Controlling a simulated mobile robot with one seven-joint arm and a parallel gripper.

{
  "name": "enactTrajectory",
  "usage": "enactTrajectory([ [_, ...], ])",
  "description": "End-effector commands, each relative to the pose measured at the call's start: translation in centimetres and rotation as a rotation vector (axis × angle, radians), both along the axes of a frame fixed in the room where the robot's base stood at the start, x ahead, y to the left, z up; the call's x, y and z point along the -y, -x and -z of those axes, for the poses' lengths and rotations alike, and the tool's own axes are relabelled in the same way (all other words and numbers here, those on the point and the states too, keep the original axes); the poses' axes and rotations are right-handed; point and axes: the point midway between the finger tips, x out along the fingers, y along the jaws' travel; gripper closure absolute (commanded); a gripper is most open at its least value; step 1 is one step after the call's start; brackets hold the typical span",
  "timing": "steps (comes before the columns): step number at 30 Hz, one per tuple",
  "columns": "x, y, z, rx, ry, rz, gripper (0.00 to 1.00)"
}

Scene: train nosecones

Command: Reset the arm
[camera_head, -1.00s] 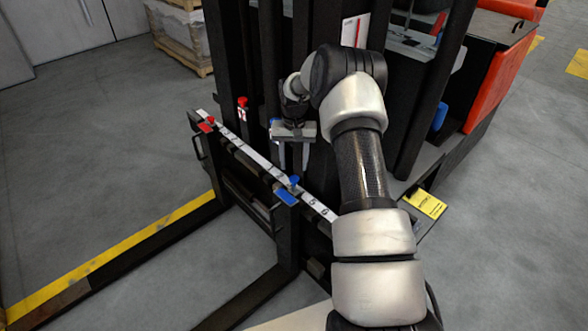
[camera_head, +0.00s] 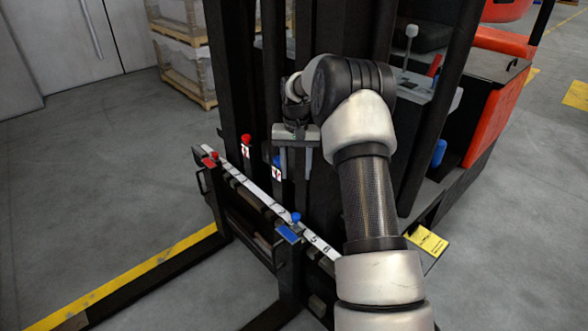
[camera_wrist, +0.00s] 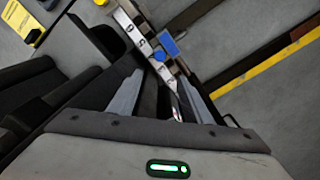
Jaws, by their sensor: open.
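My gripper (camera_head: 294,160) is in front of the forklift's mast, above the numbered white rail (camera_head: 262,188). My arm reaches forward from the lower right, bent at the elbow. It hides part of the forklift and the right end of the rail.
On the rail are a blue knob and plate (camera_head: 289,233) and a red one (camera_head: 209,161). Red (camera_head: 246,146) and blue (camera_head: 277,166) tagged pieces are on the mast. A yellow label (camera_head: 427,241) lies at right. The grey floor (camera_head: 110,190) at left is open.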

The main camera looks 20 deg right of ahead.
Motion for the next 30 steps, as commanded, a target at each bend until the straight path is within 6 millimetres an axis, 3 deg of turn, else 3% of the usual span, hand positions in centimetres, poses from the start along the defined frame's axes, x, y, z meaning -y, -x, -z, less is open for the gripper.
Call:
enactTrajectory([
  [5,0.0,0.0,-0.2,0.002,0.001,-0.001,0.55],
  [8,-0.6,0.3,-1.8,0.015,0.008,-0.017,0.55],
  [11,-1.8,1.5,-5.6,0.046,0.027,-0.052,0.55],
  [14,-3.6,3.9,-10.5,0.088,0.05,-0.101,0.55],
  [18,-6.0,8.8,-16.6,0.152,0.081,-0.166,0.55],
  [21,-7.5,12.9,-19.9,0.199,0.099,-0.207,0.55],
  [25,-9.2,18.7,-22.9,0.265,0.113,-0.254,0.55],
  [30,-10.8,26.0,-24.4,0.347,0.119,-0.307,0.55],
])
